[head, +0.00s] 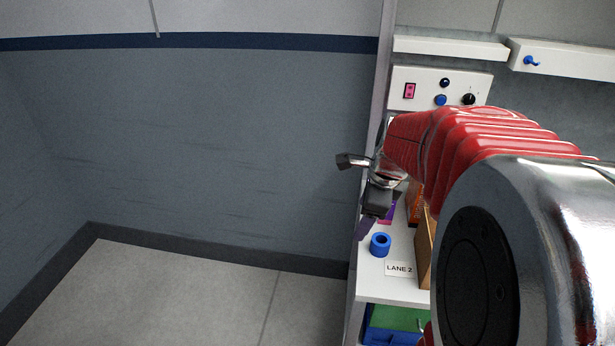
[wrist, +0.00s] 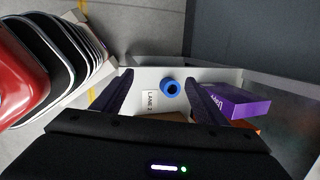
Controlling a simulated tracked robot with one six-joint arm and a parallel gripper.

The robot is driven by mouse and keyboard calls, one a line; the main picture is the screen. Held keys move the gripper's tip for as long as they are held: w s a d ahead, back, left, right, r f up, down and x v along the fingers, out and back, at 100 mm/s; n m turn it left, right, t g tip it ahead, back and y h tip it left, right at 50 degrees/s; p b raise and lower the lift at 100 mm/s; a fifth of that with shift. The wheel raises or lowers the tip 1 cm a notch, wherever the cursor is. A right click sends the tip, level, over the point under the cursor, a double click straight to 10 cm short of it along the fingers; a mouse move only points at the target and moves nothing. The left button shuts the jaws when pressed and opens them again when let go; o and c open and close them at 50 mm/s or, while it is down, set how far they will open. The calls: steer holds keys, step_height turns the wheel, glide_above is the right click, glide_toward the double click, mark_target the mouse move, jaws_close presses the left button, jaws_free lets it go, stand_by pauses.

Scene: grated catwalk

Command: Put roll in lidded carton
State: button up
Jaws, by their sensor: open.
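My gripper (head: 365,222) is open and empty, above the shelf and apart from the roll. A brown carton (head: 425,250) stands right of the label, partly hidden by my arm. Its lid cannot be made out. In the wrist view its brown top edge (wrist: 165,117) shows just above my gripper body.
The white shelf (head: 395,290) has a LANE 2 label (head: 399,268). A purple box (wrist: 236,102) and an orange item (head: 415,203) stand behind the roll. A control panel (head: 440,88) is on the wall above. Green and blue items (head: 395,325) lie below the shelf.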

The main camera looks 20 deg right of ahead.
steer(key=d+f+m, duration=0.6)
steer(key=d+m, duration=0.4)
steer(key=d, duration=0.1)
steer(key=shift+d, duration=0.4)
steer(key=shift+w, duration=0.1)
glide_above(381, 240)
steer(key=s, duration=0.3)
steer(key=f, duration=0.8)
steer(key=shift+a+f, duration=0.1)
steer(key=shift+a, duration=0.25)
steer(key=shift+f, duration=0.1)
steer(key=f, duration=0.1)
steer(key=w+f, duration=0.1)
steer(key=f, duration=0.1)
steer(key=shift+w+a+f+g, duration=0.2)
steer(key=shift+a+f+g, duration=0.05)
steer(key=shift+a+g, duration=0.05)
steer(key=shift+w+f, duration=0.2)
steer(key=shift+f, duration=0.4)
